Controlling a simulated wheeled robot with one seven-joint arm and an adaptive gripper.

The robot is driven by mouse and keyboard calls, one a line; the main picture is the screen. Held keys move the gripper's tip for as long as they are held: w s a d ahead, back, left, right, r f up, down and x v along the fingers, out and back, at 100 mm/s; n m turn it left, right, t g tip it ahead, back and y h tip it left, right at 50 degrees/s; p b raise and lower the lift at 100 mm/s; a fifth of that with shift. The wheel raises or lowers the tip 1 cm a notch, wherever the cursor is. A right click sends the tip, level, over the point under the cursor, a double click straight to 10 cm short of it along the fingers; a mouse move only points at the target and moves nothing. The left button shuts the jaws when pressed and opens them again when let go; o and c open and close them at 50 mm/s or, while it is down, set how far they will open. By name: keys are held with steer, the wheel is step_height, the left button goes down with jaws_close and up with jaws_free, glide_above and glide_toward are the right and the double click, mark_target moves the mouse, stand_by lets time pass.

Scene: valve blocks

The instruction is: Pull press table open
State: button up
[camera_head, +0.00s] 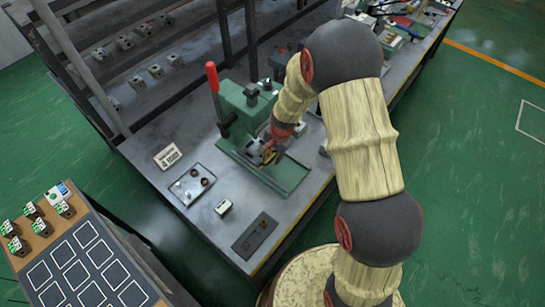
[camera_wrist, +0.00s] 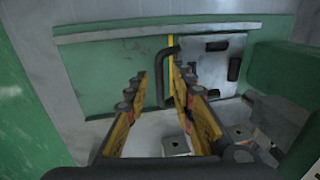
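The green press (camera_head: 247,102) with a red-knobbed lever (camera_head: 212,76) stands on the workbench. Its low green base (camera_head: 292,178) extends toward the bench's front edge. My gripper (camera_head: 265,155) is down at the press, partly hidden by my arm. In the wrist view my gripper (camera_wrist: 160,78) has its two yellow fingers apart. A black bar handle (camera_wrist: 160,88) lies between them, with visible gaps on both sides. A pale plate (camera_wrist: 212,48) with black parts is just right of the handle, and a flat green surface (camera_wrist: 95,80) is to the left. Contact with the handle is not visible.
A green press body part (camera_wrist: 285,75) stands close on the gripper's right in the wrist view. On the bench are a small tray (camera_head: 192,184), a small block (camera_head: 223,207) and a dark control panel (camera_head: 255,236). A parts board (camera_head: 85,265) stands at lower left.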

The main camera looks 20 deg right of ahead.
jaws_close()
stand_by(0.7)
